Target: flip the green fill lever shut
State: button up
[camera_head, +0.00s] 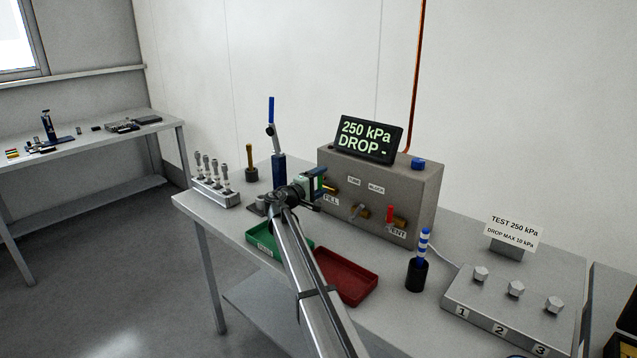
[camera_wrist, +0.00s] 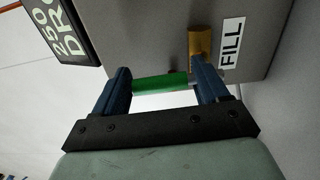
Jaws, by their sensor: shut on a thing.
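The green fill lever (camera_wrist: 160,83) lies between the two blue fingers of my gripper (camera_wrist: 165,88) in the wrist view. The fingers are shut on it, one at each end. The lever runs across the gap, close to the brass valve body (camera_wrist: 200,42) beside the FILL label (camera_wrist: 231,43). In the head view my gripper (camera_head: 318,183) is at the left end of the grey test box (camera_head: 421,190), by its FILL label (camera_head: 331,200). My gripper and arm hide most of the lever there.
A display (camera_head: 368,139) reads 250 kPa DROP -. A green tray (camera_head: 262,243) and red tray (camera_head: 350,281) lie in front. A blue-handled tool (camera_head: 278,165) stands behind.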

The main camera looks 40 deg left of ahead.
jog(key=shift+d, duration=0.1)
dwell(0.5)
jog(key=o, duration=1.4)
jog(key=shift+o, duration=0.2)
jog(key=s, duration=1.4)
